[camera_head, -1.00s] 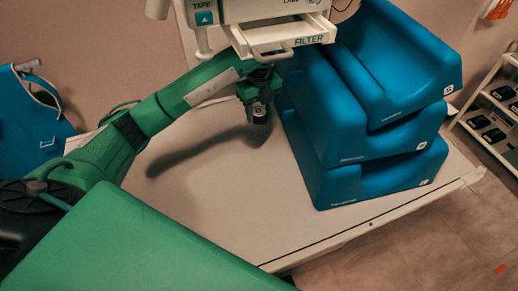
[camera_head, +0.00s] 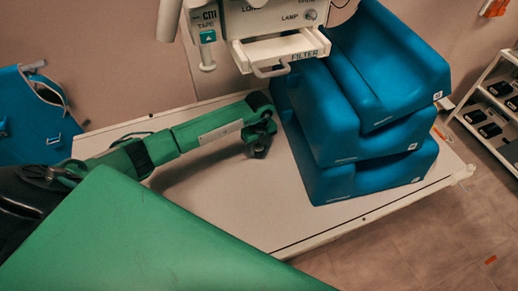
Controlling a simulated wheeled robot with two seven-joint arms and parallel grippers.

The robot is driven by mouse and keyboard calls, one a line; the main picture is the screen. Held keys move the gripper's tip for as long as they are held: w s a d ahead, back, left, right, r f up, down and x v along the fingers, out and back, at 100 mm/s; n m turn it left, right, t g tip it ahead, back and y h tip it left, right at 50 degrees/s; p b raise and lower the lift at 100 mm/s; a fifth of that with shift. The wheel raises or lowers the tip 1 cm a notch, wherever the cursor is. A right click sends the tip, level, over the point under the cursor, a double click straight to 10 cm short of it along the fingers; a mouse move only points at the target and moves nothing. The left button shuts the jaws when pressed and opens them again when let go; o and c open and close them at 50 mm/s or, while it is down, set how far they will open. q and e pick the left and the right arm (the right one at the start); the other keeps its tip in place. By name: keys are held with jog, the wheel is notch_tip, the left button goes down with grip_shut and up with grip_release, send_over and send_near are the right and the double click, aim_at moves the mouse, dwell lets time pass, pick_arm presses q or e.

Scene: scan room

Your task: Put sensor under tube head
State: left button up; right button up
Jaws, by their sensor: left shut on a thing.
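The tube head (camera_head: 275,21) is a white unit with printed labels, such as LAMP and FILTER, and a white drawer (camera_head: 290,50) with a handle on its underside. It hangs above the pale table (camera_head: 225,215). My left gripper (camera_head: 260,150) is over the table, below the drawer in the picture and apart from it, left of the blue blocks. It is shut on a small dark thing, taken to be the sensor; my dark fingers and wrist mostly hide it. My right gripper is not in view.
Blue foam blocks (camera_head: 365,125) are stacked on the table's right part, close beside my left gripper. A blue apron (camera_head: 30,125) hangs at the left wall. A shelf rack (camera_head: 495,115) with dark items stands at the right.

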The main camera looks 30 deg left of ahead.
aim_at(259, 147)
pick_arm(q)
notch_tip(259, 147, down, 3)
jog(key=shift+r+p, duration=0.1)
jog(key=shift+p, duration=0.2)
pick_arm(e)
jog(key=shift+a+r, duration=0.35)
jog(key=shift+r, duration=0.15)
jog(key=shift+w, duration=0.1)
pick_arm(q)
jog(key=shift+f, duration=0.25)
jog(key=o, duration=1)
jog(key=shift+o, duration=0.2)
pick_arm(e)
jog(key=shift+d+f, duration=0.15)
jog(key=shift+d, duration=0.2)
pick_arm(q)
jog(key=shift+r, duration=0.1)
